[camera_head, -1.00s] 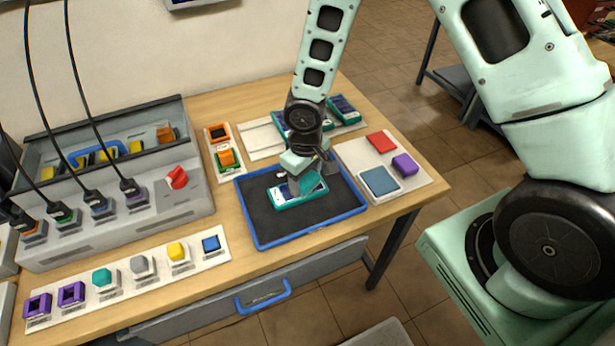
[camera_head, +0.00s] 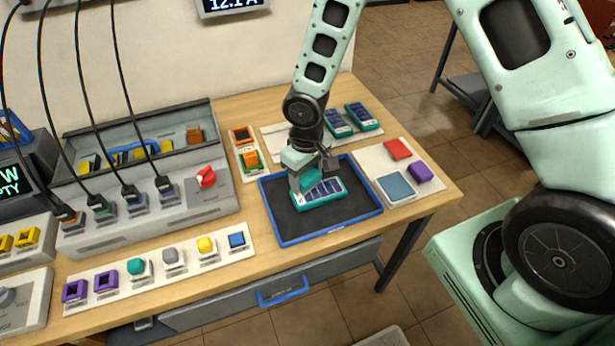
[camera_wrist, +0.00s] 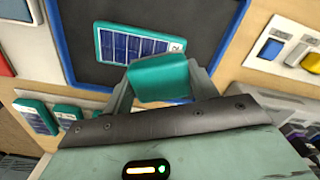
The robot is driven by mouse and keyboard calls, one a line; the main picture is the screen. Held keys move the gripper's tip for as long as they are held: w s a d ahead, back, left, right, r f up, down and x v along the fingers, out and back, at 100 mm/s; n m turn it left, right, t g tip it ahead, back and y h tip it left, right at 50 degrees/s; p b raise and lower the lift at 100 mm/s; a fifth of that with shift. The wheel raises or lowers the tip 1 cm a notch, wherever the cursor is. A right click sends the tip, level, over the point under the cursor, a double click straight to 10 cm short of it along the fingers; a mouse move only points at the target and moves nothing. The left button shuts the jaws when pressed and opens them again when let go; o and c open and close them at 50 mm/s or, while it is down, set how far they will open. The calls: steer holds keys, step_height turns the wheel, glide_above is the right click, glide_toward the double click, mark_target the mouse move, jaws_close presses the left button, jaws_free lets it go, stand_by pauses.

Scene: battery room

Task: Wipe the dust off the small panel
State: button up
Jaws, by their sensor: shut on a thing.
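The small panel (camera_head: 326,191), with dark blue cells in a teal frame, lies on the dark floor of the blue-rimmed tray (camera_head: 287,241). My gripper (camera_head: 306,180) is over the panel's left part and hides some of it. In the wrist view, my gripper (camera_wrist: 165,95) is shut on a teal block (camera_wrist: 165,76). The panel (camera_wrist: 138,45) shows just beyond the block there, with a small label at its right end. I see no clear dust on the visible cells. I cannot tell whether the block touches the panel.
A white board (camera_head: 409,160) with red, purple and blue pieces is to the right. A strip of coloured blocks (camera_head: 220,252) and a grey cabled unit (camera_head: 150,215) are to the left.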

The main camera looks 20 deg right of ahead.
steer(key=shift+r+p, duration=1.25)
steer(key=shift+r, duration=0.65)
